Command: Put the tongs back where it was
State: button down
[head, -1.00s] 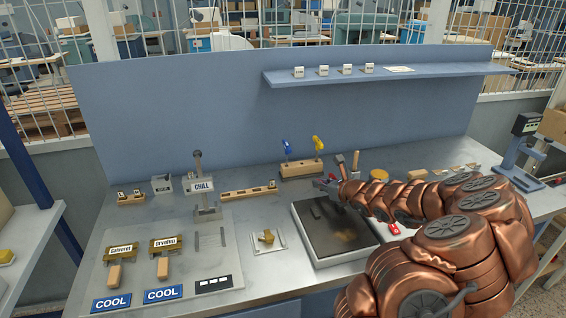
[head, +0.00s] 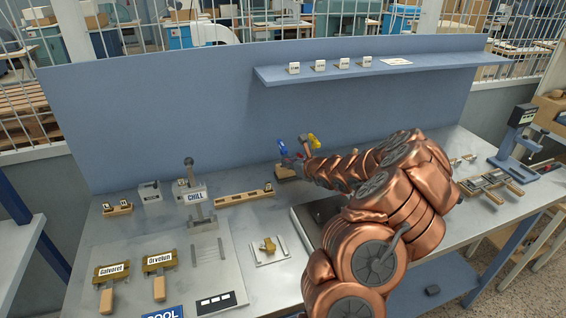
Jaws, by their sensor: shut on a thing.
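My gripper (head: 296,163) is at the back of the bench in front of the wooden holder, small and partly hidden by my arm. It is shut on a small tool with a brown handle (head: 306,141), which looks like the tongs; their jaws are hard to make out. The wooden holder (head: 285,178) shows only in part behind my gripper. A blue-handled tool (head: 282,146) stands in it on the left and a yellow-handled tool (head: 314,141) on the right. I cannot tell whether the held tongs touch the holder.
A dark tray (head: 305,225) lies mostly behind my arm. The CHILL press (head: 193,192) and a wooden block (head: 245,197) stand to the left. A blue shelf (head: 375,72) hangs above on the back panel (head: 170,120).

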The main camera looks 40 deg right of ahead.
jog(key=shift+s+d+f+b, duration=0.25)
jog(key=shift+d+f+b, duration=0.1)
jog(key=shift+f, duration=0.4)
jog(key=shift+s+a+r, duration=0.1)
jog(key=shift+s, duration=0.05)
jog(key=shift+w+a, duration=0.2)
jog(key=shift+w, duration=0.05)
jog(key=shift+f, duration=0.35)
jog(key=c, duration=1.2)
grip_release()
jog(key=shift+r, duration=0.15)
jog(key=shift+r, duration=0.25)
jog(key=b+v, duration=0.1)
jog(key=v, duration=1.1)
jog(key=shift+b, duration=0.4)
